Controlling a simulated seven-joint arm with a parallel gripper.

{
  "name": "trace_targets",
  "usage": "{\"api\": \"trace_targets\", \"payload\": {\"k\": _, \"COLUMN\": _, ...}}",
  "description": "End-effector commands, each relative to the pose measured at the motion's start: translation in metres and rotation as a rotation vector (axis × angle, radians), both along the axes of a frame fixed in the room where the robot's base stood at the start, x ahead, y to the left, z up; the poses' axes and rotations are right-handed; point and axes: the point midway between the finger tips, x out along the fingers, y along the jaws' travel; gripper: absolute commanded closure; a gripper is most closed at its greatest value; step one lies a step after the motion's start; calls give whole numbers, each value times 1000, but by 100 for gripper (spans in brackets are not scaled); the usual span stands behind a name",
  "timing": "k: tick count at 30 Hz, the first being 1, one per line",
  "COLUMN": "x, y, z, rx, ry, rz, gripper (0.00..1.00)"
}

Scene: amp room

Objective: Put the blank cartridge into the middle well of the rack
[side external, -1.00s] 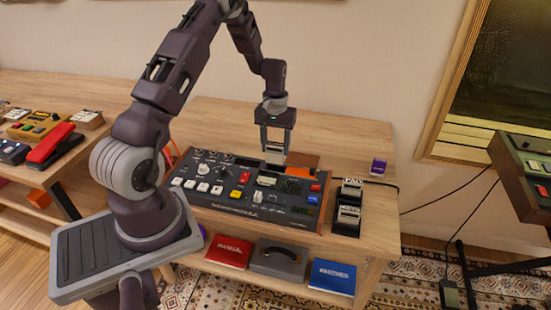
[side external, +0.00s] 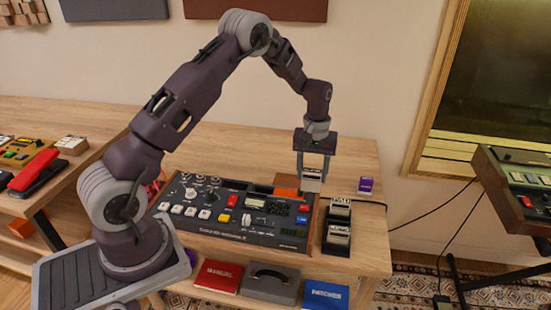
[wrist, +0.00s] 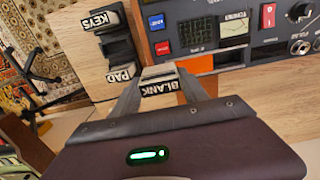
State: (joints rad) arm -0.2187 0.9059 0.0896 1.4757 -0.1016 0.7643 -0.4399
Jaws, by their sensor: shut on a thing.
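The blank cartridge (side external: 311,174) is between the fingers of my gripper (side external: 312,168), which is shut on it. Its BLANK label (wrist: 160,87) faces the camera in the wrist view. It is held in the air, just left of and behind the rack in the side view. The black rack (side external: 335,249) stands right of the console. It holds the PAD cartridge (side external: 340,208) towards the back and the KEYS cartridge (side external: 339,235) towards the front. A dark gap shows between these two in the wrist view, partly hidden.
The console (side external: 180,222) with knobs and buttons fills the table's middle. An orange block (side external: 287,185) lies behind it. A black cable passes behind the rack. Bare tabletop (side external: 250,145) is free at the back.

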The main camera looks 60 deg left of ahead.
Motion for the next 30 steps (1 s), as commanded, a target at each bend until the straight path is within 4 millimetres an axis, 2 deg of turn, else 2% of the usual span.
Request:
{"api": "trace_targets", "payload": {"k": 1, "x": 10, "y": -25, "z": -4, "rx": 1, "ry": -1, "rz": -11, "gripper": 90}}
{"api": "trace_targets", "payload": {"k": 3, "x": 19, "y": -55, "z": -8, "rx": 1, "ry": 1, "rz": -9, "gripper": 90}}
{"api": "trace_targets", "payload": {"k": 6, "x": 27, "y": -84, "z": -12, "rx": 1, "ry": -1, "rz": -5, "gripper": 90}}
{"api": "trace_targets", "payload": {"k": 9, "x": 30, "y": -99, "z": -14, "rx": 0, "ry": 0, "rz": -3, "gripper": 90}}
{"api": "trace_targets", "payload": {"k": 17, "x": 31, "y": -103, "z": -26, "rx": 0, "ry": 1, "rz": -1, "gripper": 90}}
{"api": "trace_targets", "payload": {"k": 25, "x": 31, "y": -102, "z": -53, "rx": -1, "ry": 1, "rz": -1, "gripper": 90}}
{"api": "trace_targets", "payload": {"k": 30, "x": 31, "y": -102, "z": -57, "rx": -1, "ry": -1, "rz": -1, "gripper": 90}}
